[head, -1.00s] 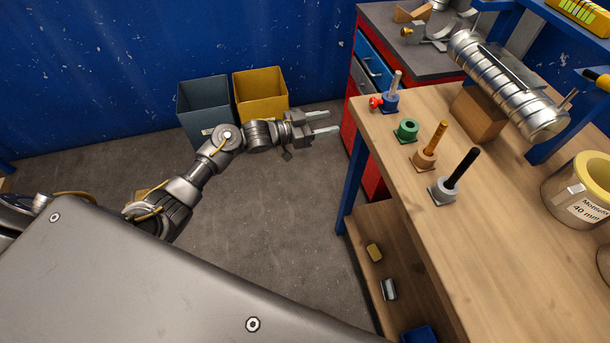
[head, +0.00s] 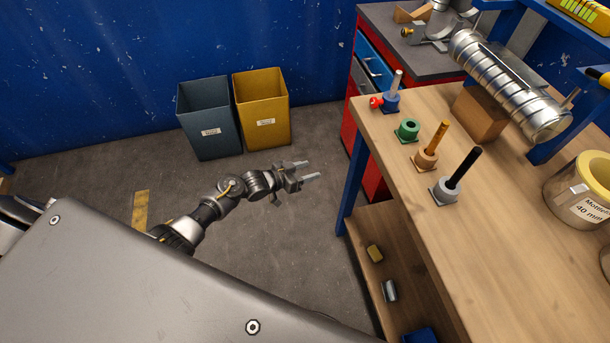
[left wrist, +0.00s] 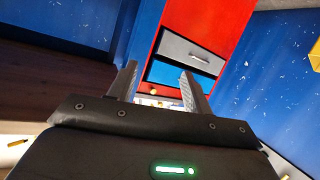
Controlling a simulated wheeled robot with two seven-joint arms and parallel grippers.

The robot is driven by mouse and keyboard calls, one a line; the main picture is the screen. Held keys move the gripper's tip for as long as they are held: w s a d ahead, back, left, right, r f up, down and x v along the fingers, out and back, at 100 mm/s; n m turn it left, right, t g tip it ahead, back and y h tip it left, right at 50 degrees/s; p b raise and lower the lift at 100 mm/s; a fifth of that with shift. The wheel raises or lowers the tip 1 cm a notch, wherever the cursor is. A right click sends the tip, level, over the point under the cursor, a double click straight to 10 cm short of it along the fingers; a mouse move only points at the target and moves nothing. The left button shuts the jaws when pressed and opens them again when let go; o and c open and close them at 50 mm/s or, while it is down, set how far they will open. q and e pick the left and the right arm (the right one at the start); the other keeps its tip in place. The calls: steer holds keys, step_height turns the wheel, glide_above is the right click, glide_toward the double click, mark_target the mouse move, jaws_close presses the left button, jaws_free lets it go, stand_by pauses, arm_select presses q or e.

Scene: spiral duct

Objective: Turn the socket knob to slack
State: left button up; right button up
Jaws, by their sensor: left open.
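A small red knob (head: 376,102) sticks out from the side of a blue socket (head: 391,105) near the left corner of the workbench. A light grey peg (head: 397,83) stands upright in that socket. I cannot read the knob's setting at this size. My left gripper (head: 309,171) is open and empty over the floor, left of the bench and apart from the knob. In the left wrist view its two fingers (left wrist: 158,72) stand apart with nothing held between them. My right gripper is not in view.
A green socket (head: 408,130), a brown socket (head: 425,158) and a grey socket (head: 444,190) stand along the workbench edge (head: 480,240). A spiral duct (head: 497,75) lies behind them. Grey (head: 206,115) and yellow (head: 262,110) bins stand on the floor by the blue wall.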

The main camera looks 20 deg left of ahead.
arm_select(q)
steer(key=shift+s+a+f, duration=0.1)
steer(key=shift+s+f, duration=0.1)
steer(key=shift+f, duration=0.25)
steer(key=shift+s+a+f, duration=0.1)
steer(key=shift+s+f, duration=0.1)
steer(key=shift+f, duration=0.2)
